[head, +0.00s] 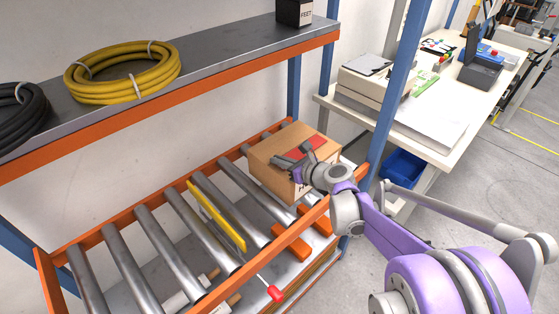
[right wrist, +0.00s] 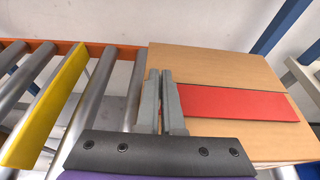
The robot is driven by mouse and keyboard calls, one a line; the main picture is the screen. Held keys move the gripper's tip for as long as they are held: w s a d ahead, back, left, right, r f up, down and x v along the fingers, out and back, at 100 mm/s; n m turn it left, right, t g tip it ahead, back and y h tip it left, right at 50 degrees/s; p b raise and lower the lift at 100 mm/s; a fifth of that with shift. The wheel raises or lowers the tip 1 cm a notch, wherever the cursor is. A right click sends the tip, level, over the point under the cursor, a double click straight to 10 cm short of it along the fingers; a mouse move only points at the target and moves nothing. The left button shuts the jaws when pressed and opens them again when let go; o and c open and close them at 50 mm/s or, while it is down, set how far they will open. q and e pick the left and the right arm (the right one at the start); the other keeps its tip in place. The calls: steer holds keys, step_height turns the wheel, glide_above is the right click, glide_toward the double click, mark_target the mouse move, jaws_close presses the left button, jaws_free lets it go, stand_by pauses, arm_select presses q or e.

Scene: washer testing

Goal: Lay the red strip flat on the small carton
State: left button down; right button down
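The small carton (head: 267,157) stands on the rollers at the right end of the rack, and its top fills much of the right wrist view (right wrist: 210,63). The red strip (head: 313,143) lies flat on the carton's top. In the right wrist view the red strip (right wrist: 240,102) runs rightward from beside my fingers; its left end is hidden by the right finger. My right gripper (right wrist: 161,75) is over the carton's top near its left edge, its fingers almost together with nothing seen between them. My left gripper is not in view.
A yellow strip (head: 218,215) stands on edge between the rollers, left of the carton. A red-handled screwdriver (head: 275,293) and orange blocks (head: 291,248) are near the rack's front. The upper shelf (head: 210,62) overhangs behind; a blue post (head: 392,95) rises on the right.

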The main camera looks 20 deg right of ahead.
steer(key=shift+f, duration=0.15)
steer(key=c, duration=1.1)
jaws_free()
steer(key=shift+o, duration=0.2)
